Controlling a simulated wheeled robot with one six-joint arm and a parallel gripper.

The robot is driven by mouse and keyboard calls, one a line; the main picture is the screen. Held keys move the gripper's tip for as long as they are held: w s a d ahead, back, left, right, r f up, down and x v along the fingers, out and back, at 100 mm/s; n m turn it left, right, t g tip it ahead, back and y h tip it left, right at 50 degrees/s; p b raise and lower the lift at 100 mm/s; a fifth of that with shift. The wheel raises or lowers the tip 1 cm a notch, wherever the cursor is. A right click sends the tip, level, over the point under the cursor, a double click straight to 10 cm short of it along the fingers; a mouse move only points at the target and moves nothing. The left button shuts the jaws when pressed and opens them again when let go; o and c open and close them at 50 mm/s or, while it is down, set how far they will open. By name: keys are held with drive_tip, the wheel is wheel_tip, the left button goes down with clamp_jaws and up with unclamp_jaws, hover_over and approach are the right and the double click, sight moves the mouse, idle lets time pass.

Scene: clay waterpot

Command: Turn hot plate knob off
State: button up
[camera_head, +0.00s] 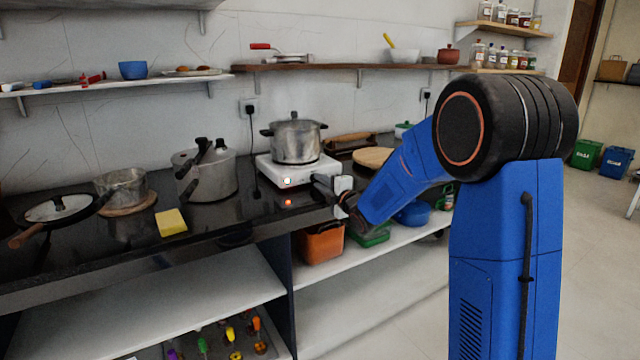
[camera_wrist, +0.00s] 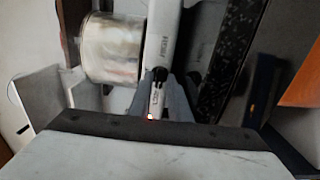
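The white hot plate (camera_head: 270,168) sits on the dark counter, its front facing me, with a small light lit on it. A metal pot (camera_head: 296,146) stands on top. The wrist view shows the hot plate's white side (camera_wrist: 165,30) and the dark round knob (camera_wrist: 160,74), with a small orange light below it. My gripper (camera_head: 318,180) is at the hot plate's front right corner. In the wrist view, my gripper's grey fingers (camera_wrist: 161,82) are apart on either side of the knob. I cannot tell whether they touch it.
A pressure cooker (camera_head: 212,175), a small pot (camera_head: 123,188) and a yellow sponge (camera_head: 171,222) are on the counter to the left. A round wooden board (camera_head: 373,157) lies to the right. An orange container (camera_head: 320,245) is on the shelf below.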

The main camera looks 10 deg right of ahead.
drive_tip(key=shift+w+a, duration=0.1)
drive_tip(key=shift+w, duration=0.2)
clamp_jaws()
